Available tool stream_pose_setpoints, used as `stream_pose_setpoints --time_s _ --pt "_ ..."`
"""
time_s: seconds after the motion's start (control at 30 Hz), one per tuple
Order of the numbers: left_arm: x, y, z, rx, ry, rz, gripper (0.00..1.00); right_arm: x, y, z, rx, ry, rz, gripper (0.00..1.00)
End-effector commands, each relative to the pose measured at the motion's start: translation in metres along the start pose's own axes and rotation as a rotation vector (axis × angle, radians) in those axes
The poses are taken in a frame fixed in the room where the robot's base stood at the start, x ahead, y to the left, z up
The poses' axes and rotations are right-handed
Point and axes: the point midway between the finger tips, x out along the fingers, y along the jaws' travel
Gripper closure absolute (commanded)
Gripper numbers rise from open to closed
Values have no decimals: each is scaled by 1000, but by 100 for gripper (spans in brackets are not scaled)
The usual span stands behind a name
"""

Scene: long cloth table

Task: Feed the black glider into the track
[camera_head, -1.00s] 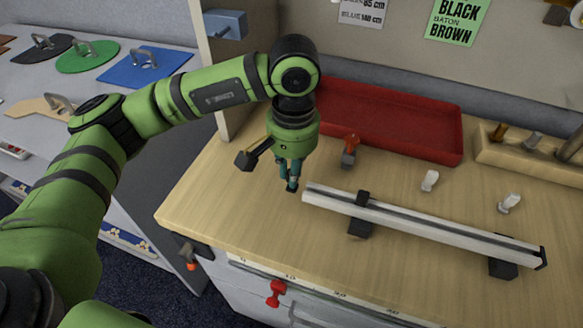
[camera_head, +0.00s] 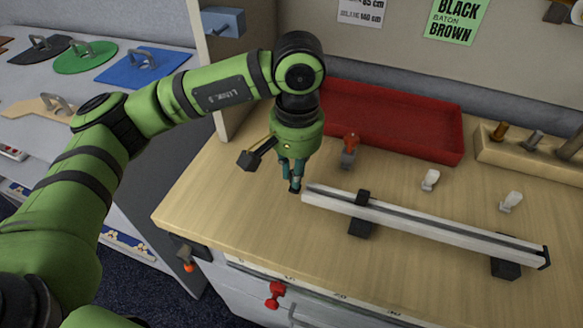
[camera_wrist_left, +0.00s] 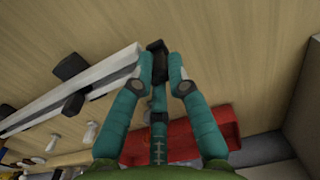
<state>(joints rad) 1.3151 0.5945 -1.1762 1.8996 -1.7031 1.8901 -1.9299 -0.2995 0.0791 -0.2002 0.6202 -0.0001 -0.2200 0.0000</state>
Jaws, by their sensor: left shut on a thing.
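The pale track (camera_head: 430,228) lies on the wooden table, raised on dark blocks, with a groove along its top. My left gripper (camera_head: 295,186) points down just beyond the track's left end. It is shut on the small black glider (camera_wrist_left: 157,62), which shows between the fingertips in the left wrist view. There the glider is right beside the open end of the track (camera_wrist_left: 105,75); I cannot tell whether they touch. In the head view the fingers mostly hide the glider. My right gripper is not in view.
A small black block (camera_head: 362,198) sits on the track over one support. An orange-topped piece (camera_head: 350,146) and two white pieces (camera_head: 430,180) stand behind the track. A red tray (camera_head: 395,125) and a wooden tool rack (camera_head: 530,155) are further back. The table's front left is clear.

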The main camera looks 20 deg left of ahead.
Motion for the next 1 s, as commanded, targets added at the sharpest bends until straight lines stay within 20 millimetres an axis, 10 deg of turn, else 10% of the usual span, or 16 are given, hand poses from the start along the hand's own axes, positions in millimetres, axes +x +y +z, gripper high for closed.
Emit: stream_pose_setpoints --time_s 1.0 --pt "0 26 0 1 0 0 100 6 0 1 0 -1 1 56"
